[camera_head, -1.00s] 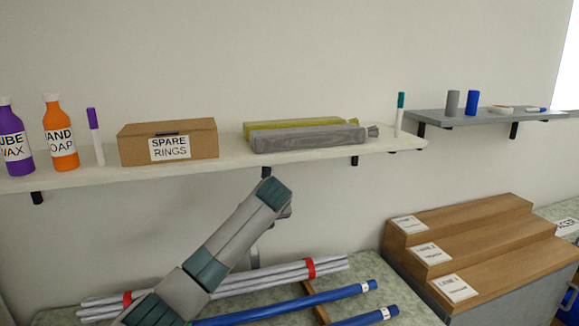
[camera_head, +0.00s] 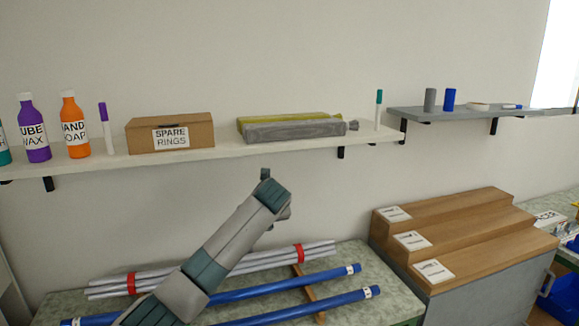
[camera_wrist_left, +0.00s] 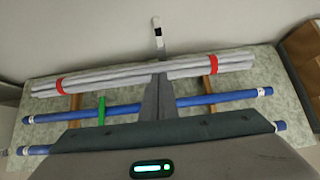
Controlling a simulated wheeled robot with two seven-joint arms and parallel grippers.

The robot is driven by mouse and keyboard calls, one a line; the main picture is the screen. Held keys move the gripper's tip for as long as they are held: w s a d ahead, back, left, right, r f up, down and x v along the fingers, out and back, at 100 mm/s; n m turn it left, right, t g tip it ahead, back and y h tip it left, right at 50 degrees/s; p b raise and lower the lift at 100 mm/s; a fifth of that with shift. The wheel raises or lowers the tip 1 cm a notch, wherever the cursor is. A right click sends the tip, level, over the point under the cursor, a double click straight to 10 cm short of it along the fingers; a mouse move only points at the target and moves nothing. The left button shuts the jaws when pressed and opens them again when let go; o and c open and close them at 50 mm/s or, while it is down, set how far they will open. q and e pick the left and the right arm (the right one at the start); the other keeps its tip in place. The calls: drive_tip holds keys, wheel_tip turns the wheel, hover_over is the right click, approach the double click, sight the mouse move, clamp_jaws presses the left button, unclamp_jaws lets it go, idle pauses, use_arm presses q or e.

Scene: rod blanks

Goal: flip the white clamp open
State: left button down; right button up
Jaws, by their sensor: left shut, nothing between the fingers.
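I cannot pick out a white clamp with certainty. In the left wrist view a small upright white-and-black piece (camera_wrist_left: 157,32) shows against the wall, beyond my fingertips; what it is I cannot tell. My left gripper (camera_wrist_left: 160,80) is shut and empty, its grey fingers together in front of the rod bundle. In the head view my left arm (camera_head: 235,235) reaches up from the bottom, in front of the wall and below the long shelf; its fingers are not clear there. My right gripper is not in view.
A grey rod bundle with red ties (camera_head: 301,254) and blue rods (camera_head: 318,275) lie on the bench below. The white shelf (camera_head: 85,168) holds bottles, a SPARE RINGS box (camera_head: 165,117) and wrapped bundles. Wooden steps (camera_head: 465,233) with cards stand at right. The wall above is bare.

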use_arm(q)
drive_tip(key=s+f+n+g+h, duration=0.35)
drive_tip(key=s+f+n, duration=0.95)
drive_tip(key=s+f, duration=1.45)
drive_tip(key=s+a+f+n+g, duration=0.15)
drive_tip(key=s+a+n, duration=0.35)
drive_tip(key=s, duration=0.7)
drive_tip(key=s+a+f+n, duration=0.2)
drive_tip(key=s+a+n, duration=0.2)
drive_tip(key=s+n, duration=0.5)
drive_tip(key=s+a+f+n, duration=0.1)
drive_tip(key=s+a+n, duration=0.3)
drive_tip(key=s, duration=1)
wheel_tip(320, 180, down, 30)
drive_tip(key=s+g+b, duration=0.1)
drive_tip(key=b, duration=0.1)
drive_tip(key=s+a+f+m+g+b, duration=0.1)
drive_tip(key=s+a+f, duration=0.2)
drive_tip(key=s+f, duration=1.5)
drive_tip(key=shift+s+a+f+g+y+b, duration=0.2)
drive_tip(key=shift+f+g+y+b, duration=0.2)
drive_tip(key=shift+f, duration=0.5)
